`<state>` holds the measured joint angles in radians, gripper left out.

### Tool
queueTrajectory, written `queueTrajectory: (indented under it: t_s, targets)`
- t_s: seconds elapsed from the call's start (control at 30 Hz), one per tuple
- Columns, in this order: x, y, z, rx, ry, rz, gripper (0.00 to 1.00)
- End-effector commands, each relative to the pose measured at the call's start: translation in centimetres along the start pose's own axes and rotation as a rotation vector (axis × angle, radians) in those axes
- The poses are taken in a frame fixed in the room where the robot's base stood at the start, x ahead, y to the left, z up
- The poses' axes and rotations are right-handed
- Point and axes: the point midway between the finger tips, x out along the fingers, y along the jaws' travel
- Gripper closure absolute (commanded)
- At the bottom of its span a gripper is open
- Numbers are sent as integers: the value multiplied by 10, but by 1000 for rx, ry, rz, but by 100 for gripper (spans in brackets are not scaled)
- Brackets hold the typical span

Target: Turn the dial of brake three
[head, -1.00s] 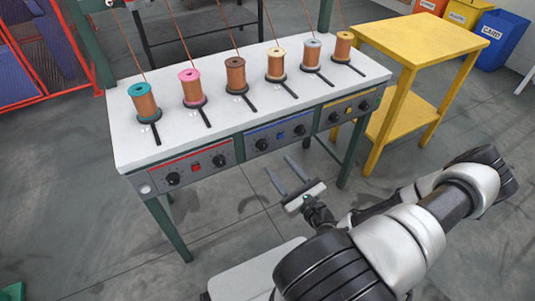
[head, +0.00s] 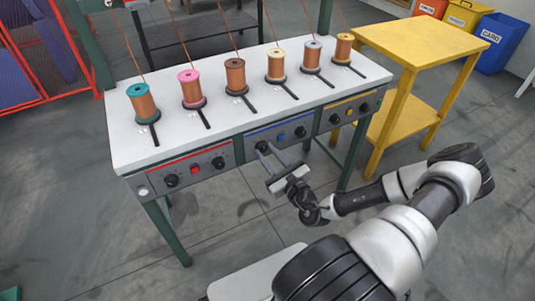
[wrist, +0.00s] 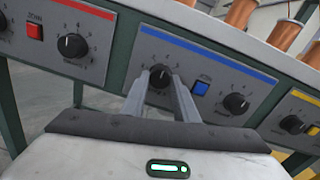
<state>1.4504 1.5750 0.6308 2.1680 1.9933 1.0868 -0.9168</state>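The strander's control front has red, blue and yellow panels. The blue panel carries a left black dial (wrist: 160,76), a blue button (wrist: 200,88) and a right black dial (wrist: 236,103). The dial labels are too small to read. My gripper (wrist: 162,82) is open, its two fingertips at the blue panel's left dial, one on each side of it in the wrist view. I cannot tell whether the fingers touch it. In the head view my gripper (head: 266,147) reaches up to the same panel and partly covers that dial.
The red panel has two dials (head: 171,180) and a red button (head: 194,170). The yellow panel's dials (head: 334,117) are to the right. Several copper spools (head: 236,76) stand on the white tabletop (head: 140,112) above. A yellow table (head: 420,40) stands at the right.

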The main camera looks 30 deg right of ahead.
Motion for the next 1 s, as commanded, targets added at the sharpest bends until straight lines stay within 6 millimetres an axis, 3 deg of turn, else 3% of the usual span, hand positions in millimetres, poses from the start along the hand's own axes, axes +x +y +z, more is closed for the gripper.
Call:
queueTrajectory:
  t_s: [0.1, 0.47, 1.0]
  targets:
    - [0, 0, 0, 0, 0, 1, 96]
    - [0, 1, 3, 72, -3, 2, 96]
    - [0, 2, 2, 528, -23, -4, 96]
